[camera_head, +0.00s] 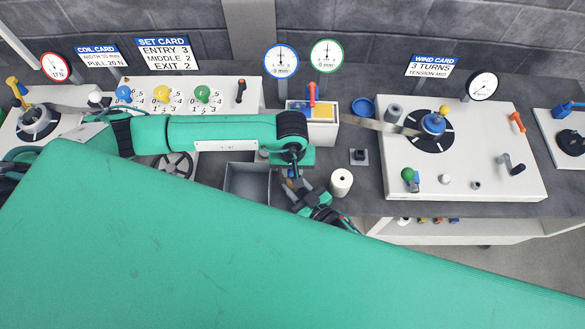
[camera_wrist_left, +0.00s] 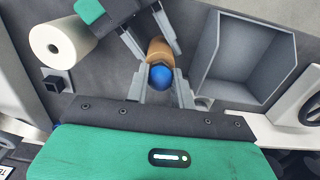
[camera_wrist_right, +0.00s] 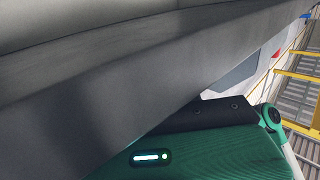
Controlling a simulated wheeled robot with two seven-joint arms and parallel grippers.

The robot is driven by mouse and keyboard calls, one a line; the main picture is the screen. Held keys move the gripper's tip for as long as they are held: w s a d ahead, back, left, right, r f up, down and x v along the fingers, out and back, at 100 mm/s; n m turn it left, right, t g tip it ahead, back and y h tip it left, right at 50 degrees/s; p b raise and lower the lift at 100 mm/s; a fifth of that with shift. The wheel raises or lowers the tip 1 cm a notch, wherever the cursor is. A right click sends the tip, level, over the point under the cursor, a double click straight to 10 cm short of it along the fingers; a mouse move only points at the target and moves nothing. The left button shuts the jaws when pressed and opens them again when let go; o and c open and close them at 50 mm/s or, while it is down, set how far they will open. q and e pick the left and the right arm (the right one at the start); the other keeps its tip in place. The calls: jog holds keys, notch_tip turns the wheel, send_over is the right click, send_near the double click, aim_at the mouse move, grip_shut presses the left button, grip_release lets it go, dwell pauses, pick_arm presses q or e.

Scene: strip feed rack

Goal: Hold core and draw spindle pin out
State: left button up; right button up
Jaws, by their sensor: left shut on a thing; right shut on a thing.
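In the left wrist view a tan-brown core (camera_wrist_left: 157,48) has the blue ball head of the spindle pin (camera_wrist_left: 160,77) at its near end. My left gripper (camera_wrist_left: 161,88) has its fingers on either side of the blue head and is shut on it. My right gripper (camera_wrist_left: 150,32) reaches in from the top left, shut on the core. Any pin shaft inside the core is hidden. In the head view both grippers meet over the grey bench; my right gripper (camera_head: 308,198) is below the left wrist. The right wrist view is mostly blocked by a dark grey surface.
A grey open bin (camera_head: 248,182) and a white roll (camera_head: 341,181) stand on either side of the grippers. A small black block on a plate (camera_head: 359,156) is near the roll. The white winding station (camera_head: 470,185) is at right. My green arm covers the foreground.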

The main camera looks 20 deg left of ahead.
jog(key=shift+o, duration=1.2)
jog(key=c, duration=0.4)
jog(key=shift+c, duration=0.2)
pick_arm(q)
jog(key=shift+s+f, duration=0.15)
pick_arm(e)
jog(key=shift+s+f, duration=0.1)
jog(key=shift+f, duration=0.1)
pick_arm(q)
jog(key=o, duration=0.4)
grip_shut()
pick_arm(e)
jog(key=shift+d+f, duration=0.1)
